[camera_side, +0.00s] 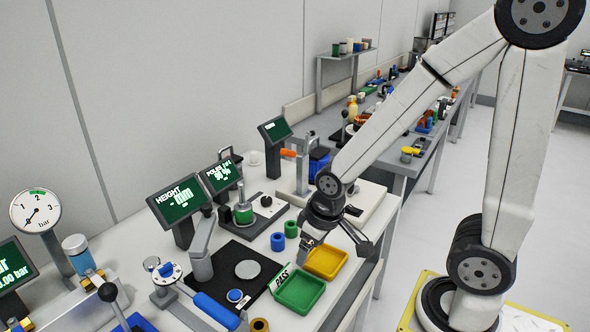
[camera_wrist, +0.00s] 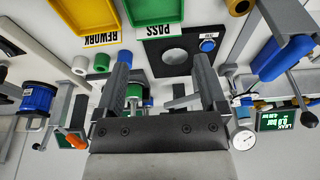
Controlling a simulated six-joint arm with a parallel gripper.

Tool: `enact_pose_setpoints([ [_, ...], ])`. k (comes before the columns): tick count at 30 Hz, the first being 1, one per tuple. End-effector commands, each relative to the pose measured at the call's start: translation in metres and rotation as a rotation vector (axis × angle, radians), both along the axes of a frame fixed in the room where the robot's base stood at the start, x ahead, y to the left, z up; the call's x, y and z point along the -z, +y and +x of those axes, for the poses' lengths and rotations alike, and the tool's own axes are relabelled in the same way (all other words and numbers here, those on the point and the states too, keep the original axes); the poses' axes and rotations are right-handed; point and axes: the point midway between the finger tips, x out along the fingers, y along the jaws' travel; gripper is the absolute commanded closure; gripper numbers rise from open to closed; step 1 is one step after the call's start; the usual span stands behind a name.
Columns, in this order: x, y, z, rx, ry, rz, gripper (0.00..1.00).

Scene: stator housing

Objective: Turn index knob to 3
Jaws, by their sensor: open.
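A blue knob (camera_side: 165,270) sits on a white round marked dial at the left front of the bench in the side view. It looks like the index knob, but its marks are too small to read. In the wrist view I cannot pick it out surely among the parts at right. My gripper (camera_side: 336,240) is open and empty, above the bench beside the yellow tray, well to the right of the knob. In the wrist view its two fingers (camera_wrist: 162,65) stand wide apart with nothing between them.
A green PASS tray (camera_side: 300,291) and a yellow tray (camera_side: 326,262) lie below my gripper. A black plate (camera_side: 237,262), a grey post (camera_side: 201,250) and a blue-handled lever (camera_side: 215,310) stand near the knob. Display screens (camera_side: 176,198) line the back. A pressure gauge (camera_side: 36,209) stands at far left.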

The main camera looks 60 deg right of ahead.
Motion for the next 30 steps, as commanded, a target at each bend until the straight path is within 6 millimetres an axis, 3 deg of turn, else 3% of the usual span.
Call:
enact_pose_setpoints([
  [8,-0.002,-0.008,0.025,0.04,-0.009,-0.002,0.09],
  [17,-0.001,-0.044,0.103,0.178,-0.041,-0.009,0.09],
  [30,0.022,-0.129,0.215,0.416,-0.103,-0.028,0.09],
])
